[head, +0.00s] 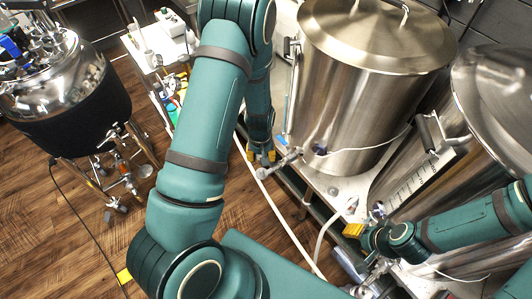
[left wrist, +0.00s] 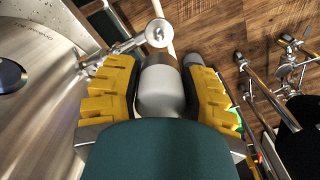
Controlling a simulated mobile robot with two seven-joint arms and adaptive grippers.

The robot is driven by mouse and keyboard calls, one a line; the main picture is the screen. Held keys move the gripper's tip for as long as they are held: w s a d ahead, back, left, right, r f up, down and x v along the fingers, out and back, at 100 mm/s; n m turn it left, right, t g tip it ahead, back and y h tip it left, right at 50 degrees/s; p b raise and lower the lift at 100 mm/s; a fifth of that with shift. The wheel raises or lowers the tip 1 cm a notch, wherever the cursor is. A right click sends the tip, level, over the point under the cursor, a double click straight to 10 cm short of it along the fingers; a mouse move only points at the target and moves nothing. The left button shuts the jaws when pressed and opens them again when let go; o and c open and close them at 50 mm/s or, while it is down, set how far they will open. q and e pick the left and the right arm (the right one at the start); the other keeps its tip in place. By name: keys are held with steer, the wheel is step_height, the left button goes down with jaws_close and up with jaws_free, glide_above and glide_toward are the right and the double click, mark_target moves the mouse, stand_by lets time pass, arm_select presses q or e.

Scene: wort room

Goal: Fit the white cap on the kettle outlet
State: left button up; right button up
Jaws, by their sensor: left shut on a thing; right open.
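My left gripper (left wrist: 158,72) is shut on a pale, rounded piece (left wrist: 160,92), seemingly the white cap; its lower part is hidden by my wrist. In the left wrist view the kettle outlet (left wrist: 158,33), a pipe with a round pale end, lies just beyond the fingertips. A gap appears between them, though depth is hard to judge. In the head view the left gripper (head: 262,157) is left of the outlet (head: 288,160) of the near steel kettle (head: 345,95), and the cap cannot be made out. My right gripper (head: 352,260) is open, low and right of centre.
A second steel kettle (head: 505,100) with a scale strip stands at the right. A pale hose (head: 322,235) runs near its valve. A dark-jacketed vessel (head: 65,115) on legs stands at the left. Open wooden floor (head: 70,215) lies left of my arm.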

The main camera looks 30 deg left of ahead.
mark_target(262, 171)
arm_select(q)
steer(key=shift+w+a+f, duration=0.1)
steer(key=shift+w+f, duration=0.05)
steer(key=shift+f, duration=0.2)
steer(key=shift+f+b, duration=0.5)
steer(key=shift+b, duration=0.1)
step_height(262, 171, down, 6)
steer(key=b, duration=0.4)
steer(key=shift+r, duration=0.1)
steer(key=shift+f+b, duration=0.85)
steer(key=shift+f, duration=0.45)
steer(key=o, duration=1.2)
steer(key=shift+r, duration=0.15)
